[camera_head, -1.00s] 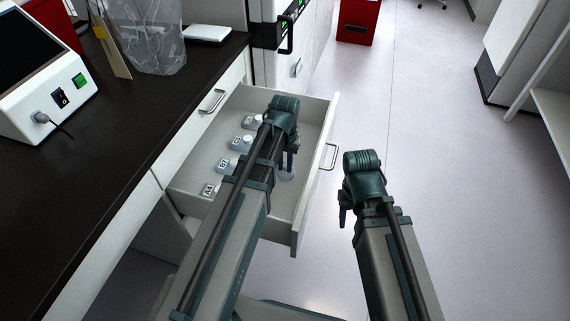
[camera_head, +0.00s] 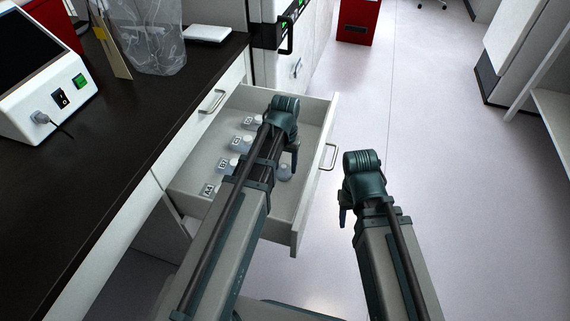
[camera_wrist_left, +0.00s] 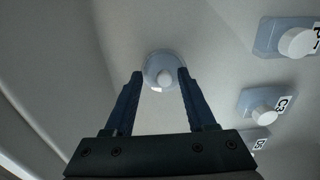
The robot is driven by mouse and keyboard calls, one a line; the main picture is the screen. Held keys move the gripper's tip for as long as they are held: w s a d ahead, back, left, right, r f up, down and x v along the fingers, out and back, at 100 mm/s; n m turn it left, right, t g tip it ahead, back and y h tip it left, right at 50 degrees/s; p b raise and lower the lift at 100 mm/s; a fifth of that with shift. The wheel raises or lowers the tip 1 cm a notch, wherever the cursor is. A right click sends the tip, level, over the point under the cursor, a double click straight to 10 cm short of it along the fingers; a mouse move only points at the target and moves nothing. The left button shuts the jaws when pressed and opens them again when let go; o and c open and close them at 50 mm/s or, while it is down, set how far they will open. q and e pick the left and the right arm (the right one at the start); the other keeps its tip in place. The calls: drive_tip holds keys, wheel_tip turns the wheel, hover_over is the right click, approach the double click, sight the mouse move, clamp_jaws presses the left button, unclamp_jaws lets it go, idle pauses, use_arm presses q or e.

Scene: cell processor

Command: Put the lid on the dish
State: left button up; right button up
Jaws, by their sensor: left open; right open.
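A round translucent piece with a white knob (camera_wrist_left: 163,72) lies on the drawer floor. It also shows in the head view (camera_head: 285,171), apart from the labelled row. I cannot tell whether it is the dish, the lid, or both together. My left gripper (camera_wrist_left: 160,74) is open, with its fingertips at either side of the piece's near edge; contact is not clear. In the head view the left gripper (camera_head: 292,165) reaches down into the drawer. My right gripper (camera_head: 343,217) is open and empty, outside the drawer to the right.
The open drawer (camera_head: 313,175) holds several translucent containers with white caps, including one labelled C3 (camera_wrist_left: 262,107), in a row along its left side. A dark counter (camera_head: 110,140) stands to the left, with a white device (camera_head: 45,105).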

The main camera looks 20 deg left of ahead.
use_arm(q)
wheel_tip(320, 180, up, 13)
drive_tip(key=p, duration=1.3)
drive_tip(key=shift+r, duration=0.15)
drive_tip(key=s+d+r+m+p, duration=0.1)
drive_tip(key=s+d+r+p, duration=0.2)
drive_tip(key=s+d, duration=0.2)
drive_tip(key=s+d+r+m+y+p, duration=0.1)
drive_tip(key=s+d+r+m+p, duration=0.1)
drive_tip(key=s+d, duration=0.3)
drive_tip(key=s+r+p, duration=0.1)
drive_tip(key=s, duration=0.3)
drive_tip(key=shift+d+r, duration=0.2)
drive_tip(key=shift+r, duration=0.2)
